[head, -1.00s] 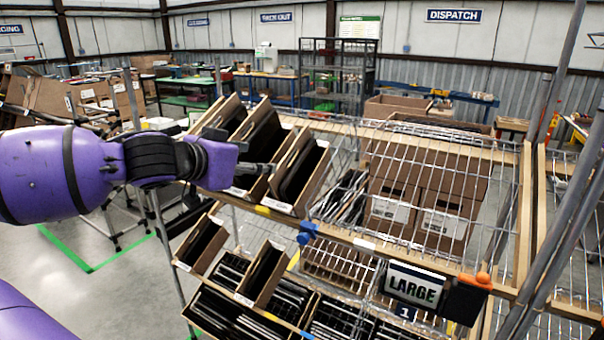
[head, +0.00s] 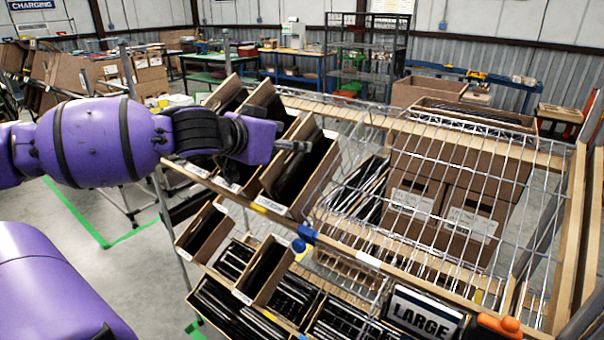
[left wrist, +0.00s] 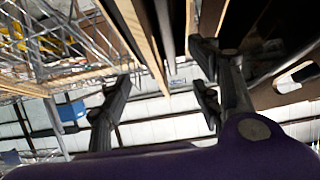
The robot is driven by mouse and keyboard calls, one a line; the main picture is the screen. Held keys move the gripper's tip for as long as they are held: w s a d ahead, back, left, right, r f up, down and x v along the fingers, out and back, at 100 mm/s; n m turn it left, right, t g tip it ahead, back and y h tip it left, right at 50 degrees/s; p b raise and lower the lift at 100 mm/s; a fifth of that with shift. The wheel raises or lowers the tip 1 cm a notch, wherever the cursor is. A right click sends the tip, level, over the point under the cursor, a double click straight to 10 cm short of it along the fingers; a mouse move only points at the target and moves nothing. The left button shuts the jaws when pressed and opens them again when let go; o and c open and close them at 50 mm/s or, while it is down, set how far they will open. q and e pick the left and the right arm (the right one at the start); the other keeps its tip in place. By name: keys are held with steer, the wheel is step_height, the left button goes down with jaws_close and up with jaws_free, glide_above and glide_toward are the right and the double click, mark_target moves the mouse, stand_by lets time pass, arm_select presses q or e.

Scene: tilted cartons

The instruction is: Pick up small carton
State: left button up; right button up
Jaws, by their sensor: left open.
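Several narrow brown cartons stand tilted in a row on the upper shelf. The rightmost one (head: 322,168) holds dark contents. Two smaller cartons, a left one (head: 203,232) and a right one (head: 262,272), sit tilted on the tier below; I cannot tell which carton the task means. My left gripper (head: 300,146) is over the rightmost upper carton, near its upper part. In the left wrist view the fingers of my left gripper (left wrist: 165,92) are apart, with brown carton or board edges just beyond and between them. Contact cannot be made out. My right gripper is not in view.
Wire mesh and wooden rails (head: 400,262) frame the rack. Larger brown cartons (head: 410,200) stand behind mesh to the right. A LARGE sign (head: 425,314), an orange knob (head: 500,326) and a blue clamp (head: 305,238) sit on the front rail. Open floor (head: 130,265) lies left.

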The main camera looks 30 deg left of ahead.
mark_target(302, 140)
arm_select(q)
steer(key=shift+w+f, duration=0.1)
steer(key=shift+w, duration=0.2)
steer(key=b+x, duration=0.1)
steer(key=x, duration=0.1)
steer(key=b+x, duration=0.2)
steer(key=shift+w+f, duration=0.2)
steer(key=shift+f, duration=0.25)
steer(key=shift+w+r+b, duration=0.1)
steer(key=shift+w+b, duration=0.2)
steer(key=shift+b, duration=0.05)
steer(key=shift+d+r, duration=0.1)
steer(key=shift+r, duration=0.3)
steer(key=c, duration=1.4)
jaws_close()
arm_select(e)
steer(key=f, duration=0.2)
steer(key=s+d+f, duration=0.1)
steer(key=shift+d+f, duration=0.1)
